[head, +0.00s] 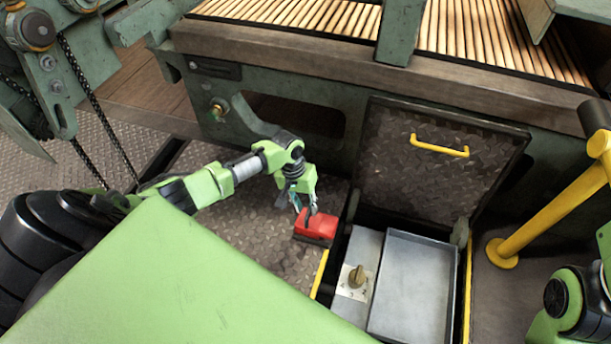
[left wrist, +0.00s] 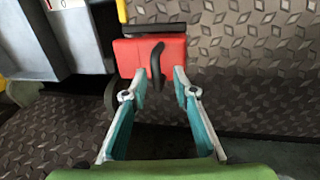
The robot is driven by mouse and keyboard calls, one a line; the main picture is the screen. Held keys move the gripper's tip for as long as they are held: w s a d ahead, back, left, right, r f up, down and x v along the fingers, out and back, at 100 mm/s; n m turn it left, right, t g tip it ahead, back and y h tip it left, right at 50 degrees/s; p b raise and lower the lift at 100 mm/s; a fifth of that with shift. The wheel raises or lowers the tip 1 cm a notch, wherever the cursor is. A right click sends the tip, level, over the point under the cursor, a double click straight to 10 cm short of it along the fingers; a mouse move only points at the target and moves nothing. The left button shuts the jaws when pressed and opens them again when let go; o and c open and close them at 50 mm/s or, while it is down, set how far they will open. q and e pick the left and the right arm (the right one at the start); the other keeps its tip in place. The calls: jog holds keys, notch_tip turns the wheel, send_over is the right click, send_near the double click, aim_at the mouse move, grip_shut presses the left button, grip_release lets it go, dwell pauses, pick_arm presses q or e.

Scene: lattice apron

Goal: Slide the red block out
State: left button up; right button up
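The red block (head: 316,226) sits at the diamond-plate floor, just left of the open hatch. It has a black strip along one side and a dark curved handle on its face. My left gripper (head: 304,207) is right at the block in the head view. In the left wrist view the red block (left wrist: 130,58) is just beyond the left gripper (left wrist: 160,76), whose two teal-padded fingers are apart. The dark handle (left wrist: 157,62) shows between the fingertips; I cannot tell whether they touch it. My right gripper is not in view; only part of that arm shows.
The hatch lid (head: 425,165) with a yellow handle (head: 439,146) stands open against the green machine frame. The opening holds a grey tray (head: 412,290) and a rotary knob (head: 357,276) on a plate. A yellow post (head: 550,222) stands at the right.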

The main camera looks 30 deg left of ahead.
pick_arm(q)
notch_tip(320, 180, up, 11)
jog(key=a, duration=0.2)
jog(key=shift+s+a+r, duration=0.15)
jog(key=shift+s+r, duration=0.05)
jog(key=shift+s, duration=0.05)
dwell(0.3)
